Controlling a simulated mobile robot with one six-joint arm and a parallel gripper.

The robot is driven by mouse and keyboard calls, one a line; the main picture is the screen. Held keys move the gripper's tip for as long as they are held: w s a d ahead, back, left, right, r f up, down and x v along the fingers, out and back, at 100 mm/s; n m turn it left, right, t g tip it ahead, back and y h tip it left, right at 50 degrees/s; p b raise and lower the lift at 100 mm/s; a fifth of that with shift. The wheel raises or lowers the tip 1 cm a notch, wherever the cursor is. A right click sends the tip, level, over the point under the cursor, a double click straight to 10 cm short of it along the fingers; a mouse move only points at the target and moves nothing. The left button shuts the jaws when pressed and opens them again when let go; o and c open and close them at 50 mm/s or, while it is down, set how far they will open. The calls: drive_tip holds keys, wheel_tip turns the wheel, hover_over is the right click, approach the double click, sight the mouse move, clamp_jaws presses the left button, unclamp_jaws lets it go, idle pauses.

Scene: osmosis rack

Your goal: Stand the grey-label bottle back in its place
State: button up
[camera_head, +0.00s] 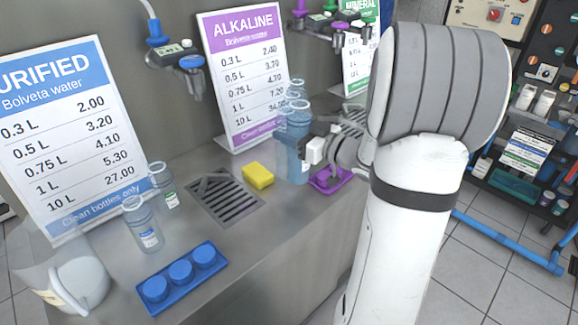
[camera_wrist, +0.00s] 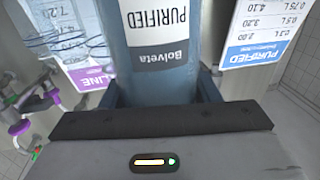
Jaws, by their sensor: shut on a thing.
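The grey-label bottle, a blue bottle (camera_wrist: 160,82) with a white and dark grey label reading "PURIFIED" and "Bolveta", fills the upper middle of the wrist view. My gripper (camera_wrist: 160,95) is shut on it, with a finger on each side of its body. In the head view the gripper (camera_head: 318,150) is at the right of the counter, and a blue bottle body (camera_head: 297,160) shows just left of it, upright. My arm hides part of that area. I cannot tell whether the bottle's base touches the counter.
Clear bottles (camera_head: 294,100) crowd the held bottle. A yellow sponge (camera_head: 257,176) and drain grate (camera_head: 226,199) lie to its left. A purple tray (camera_head: 328,180) is beside it. Two clear bottles (camera_head: 144,228) and a blue cap tray (camera_head: 181,279) stand at the front left. Price signs (camera_head: 245,75) line the back.

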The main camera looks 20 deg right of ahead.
sight(292, 153)
wheel_tip(292, 153, down, 6)
drive_tip(key=shift+f+b, duration=0.25)
drive_tip(key=shift+b, duration=0.15)
drive_tip(key=shift+f, duration=0.15)
drive_tip(key=o, duration=1.5)
drive_tip(key=shift+s, duration=0.1)
drive_tip(key=shift+r, duration=0.2)
drive_tip(key=v, duration=1.2)
